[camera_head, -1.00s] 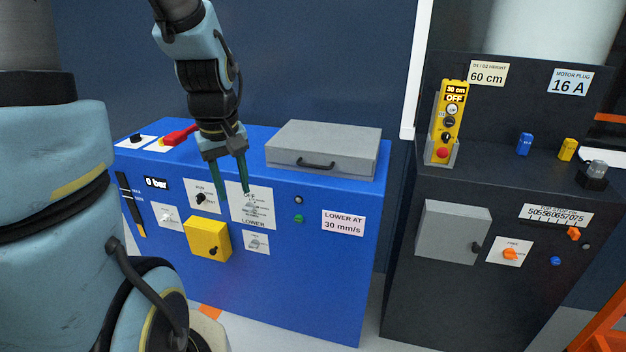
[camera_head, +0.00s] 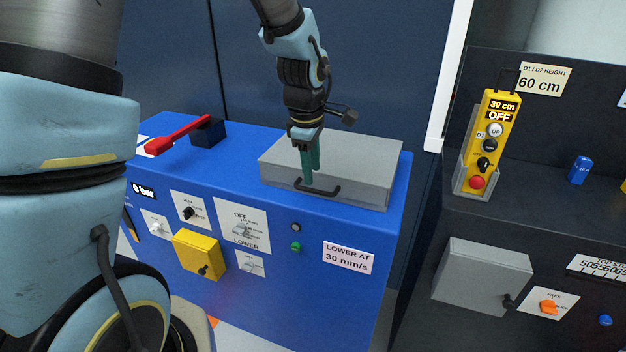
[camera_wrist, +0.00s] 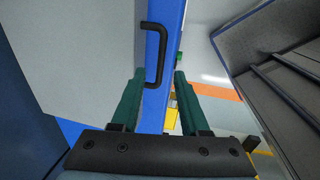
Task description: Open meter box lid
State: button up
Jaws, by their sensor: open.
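A grey box with a flat lid (camera_head: 360,161) sits on top of the blue cabinet, and its lid is shut. A black bar handle (camera_head: 331,191) is on its front face; it also shows in the wrist view (camera_wrist: 162,50). My gripper (camera_head: 311,182) points down at the left part of the handle, with green fingers. In the wrist view, my gripper (camera_wrist: 159,74) is open, and the handle's near end appears between the finger lines. I cannot tell whether the fingers touch it. The fingers hide a little of the box front.
The blue cabinet (camera_head: 330,290) carries a red lever (camera_head: 180,136), a yellow box (camera_head: 198,254) and several knobs on its front. A black cabinet (camera_head: 455,225) stands to the right, with a yellow control pendant (camera_head: 494,140) and a grey front box (camera_head: 484,275).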

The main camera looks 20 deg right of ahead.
aim_at(313, 191)
jog(key=shift+w+d+f, duration=0.15)
jog(key=shift+f, duration=1.05)
jog(key=shift+w+d+f, duration=0.1)
jog(key=shift+w+f, duration=0.05)
jog(key=shift+f, duration=1)
grip_shut()
